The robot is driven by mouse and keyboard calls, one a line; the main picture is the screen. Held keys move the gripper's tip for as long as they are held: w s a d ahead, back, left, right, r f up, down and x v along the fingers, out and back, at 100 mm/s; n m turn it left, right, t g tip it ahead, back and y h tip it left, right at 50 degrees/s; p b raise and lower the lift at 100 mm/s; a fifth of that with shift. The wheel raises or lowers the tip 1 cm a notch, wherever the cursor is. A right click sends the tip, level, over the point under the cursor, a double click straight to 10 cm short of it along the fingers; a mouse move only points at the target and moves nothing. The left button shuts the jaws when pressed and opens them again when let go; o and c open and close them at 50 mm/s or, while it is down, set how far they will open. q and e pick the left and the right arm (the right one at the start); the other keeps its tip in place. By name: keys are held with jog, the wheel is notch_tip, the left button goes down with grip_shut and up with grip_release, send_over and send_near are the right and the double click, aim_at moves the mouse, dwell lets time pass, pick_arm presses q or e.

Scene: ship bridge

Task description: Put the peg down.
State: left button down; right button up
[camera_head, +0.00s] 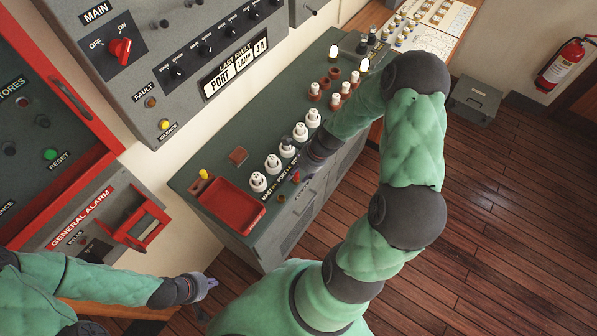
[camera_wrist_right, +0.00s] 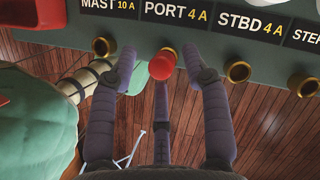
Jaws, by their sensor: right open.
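The peg (camera_wrist_right: 161,66) shows a round red head in the right wrist view. It is at the brass-ringed hole under the "PORT 4 A" label (camera_wrist_right: 176,12); how deep it sits is hidden. My right gripper (camera_wrist_right: 160,84) is open, its fingers spread on both sides of the red head with visible gaps. In the head view the red head (camera_head: 296,177) shows at the console's front edge beside my right gripper (camera_head: 307,168). My left gripper (camera_head: 207,284) is low at the left, away from the console; its fingers are too small to read.
Empty brass holes (camera_wrist_right: 238,71) flank the peg. White round fuse holders (camera_head: 273,163) stand in a row behind it. A red tray (camera_head: 232,207) lies at the console's left end. The upright grey panel (camera_head: 150,75) rises behind. Wooden floor (camera_head: 480,220) is open at the right.

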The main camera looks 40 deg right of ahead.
jog(key=shift+r, duration=0.1)
jog(key=shift+r, duration=0.25)
jog(key=p+v, duration=0.2)
jog(key=v, duration=1)
